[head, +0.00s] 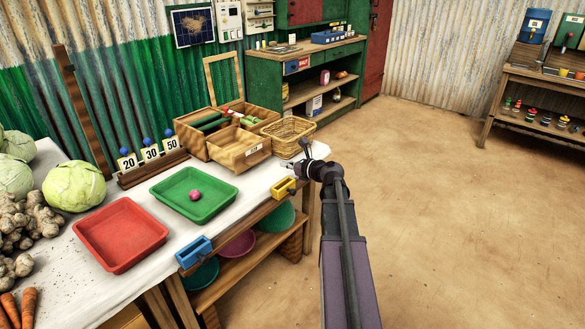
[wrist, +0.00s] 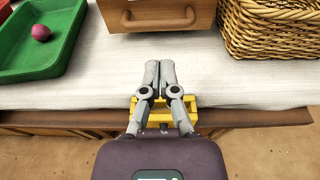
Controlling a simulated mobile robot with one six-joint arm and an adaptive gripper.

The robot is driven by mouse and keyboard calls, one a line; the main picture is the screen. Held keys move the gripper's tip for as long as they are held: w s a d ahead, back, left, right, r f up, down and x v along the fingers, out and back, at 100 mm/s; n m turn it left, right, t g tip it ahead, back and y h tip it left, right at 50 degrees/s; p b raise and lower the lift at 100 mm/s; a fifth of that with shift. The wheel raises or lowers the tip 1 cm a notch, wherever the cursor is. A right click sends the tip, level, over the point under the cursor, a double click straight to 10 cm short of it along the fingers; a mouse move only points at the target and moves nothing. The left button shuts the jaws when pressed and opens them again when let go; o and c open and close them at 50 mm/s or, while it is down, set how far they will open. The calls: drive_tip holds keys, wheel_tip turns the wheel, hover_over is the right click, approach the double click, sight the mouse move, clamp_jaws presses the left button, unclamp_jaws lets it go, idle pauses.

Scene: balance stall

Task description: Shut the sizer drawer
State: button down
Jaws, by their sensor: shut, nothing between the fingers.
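The sizer is a wooden box (head: 190,143) on the white-covered table. Its drawer (head: 243,153) stands pulled out toward the table's front edge, and its inside looks empty. In the head view my gripper (head: 297,158) is right of the drawer, partly hidden by my wrist.
A wicker basket (head: 290,135) stands close right of the drawer. A yellow holder (head: 283,188) is on the front edge below my gripper. White cloth before the drawer is clear.

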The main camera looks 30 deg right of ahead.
sight(263, 159)
drive_tip(key=b+x, duration=0.1)
drive_tip(key=x, duration=0.8)
drive_tip(key=shift+b, duration=0.3)
drive_tip(key=shift+w+d, duration=0.15)
